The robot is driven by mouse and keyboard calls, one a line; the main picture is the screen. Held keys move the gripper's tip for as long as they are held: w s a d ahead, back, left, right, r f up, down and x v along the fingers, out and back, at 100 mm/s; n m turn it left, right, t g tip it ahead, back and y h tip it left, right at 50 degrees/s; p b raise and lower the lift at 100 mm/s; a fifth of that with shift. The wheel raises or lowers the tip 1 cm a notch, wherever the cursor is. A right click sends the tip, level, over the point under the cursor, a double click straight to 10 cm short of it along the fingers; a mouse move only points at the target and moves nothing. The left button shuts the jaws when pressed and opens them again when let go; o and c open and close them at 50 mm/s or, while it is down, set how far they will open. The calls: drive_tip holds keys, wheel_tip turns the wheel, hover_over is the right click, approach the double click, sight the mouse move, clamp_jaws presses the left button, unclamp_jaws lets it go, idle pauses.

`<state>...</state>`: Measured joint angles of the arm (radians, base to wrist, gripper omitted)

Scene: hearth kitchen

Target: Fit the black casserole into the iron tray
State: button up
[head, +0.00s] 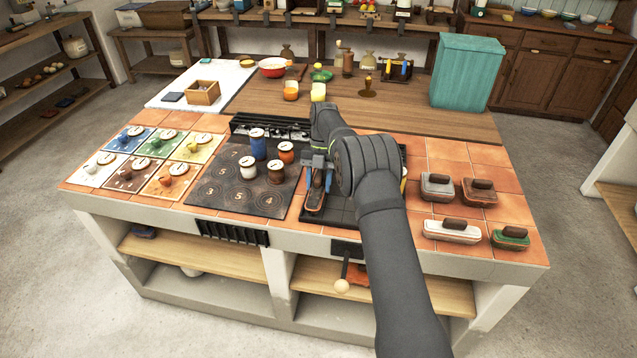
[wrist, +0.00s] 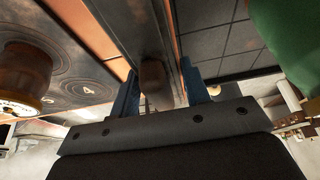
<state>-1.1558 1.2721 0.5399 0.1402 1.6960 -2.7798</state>
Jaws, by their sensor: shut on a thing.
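My gripper (head: 317,184) is shut on the brown handle (wrist: 154,82) of a long dark piece, which I take to be the black casserole (wrist: 136,28). Its blue fingers are on either side of the handle in the wrist view. The iron tray (head: 344,212) is a dark, gridded tray in the front middle of the counter, partly hidden by my arm; its grid (wrist: 230,45) shows right of the casserole in the wrist view. The casserole is at the tray's left side. I cannot tell whether it touches the tray floor.
A dark board (head: 222,190) with numbered rings and several canisters stands left of the tray. Grey (head: 437,187), reddish (head: 479,192), white (head: 452,231) and green (head: 510,239) handled pieces sit on tiles at right. A green object (wrist: 282,30) fills the wrist view's upper right.

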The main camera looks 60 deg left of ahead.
sight(318, 178)
drive_tip(key=o, duration=1.3)
drive_tip(key=shift+c, duration=0.2)
drive_tip(key=shift+v, duration=3.75)
drive_tip(key=x, duration=0.7)
drive_tip(key=shift+r, duration=2.05)
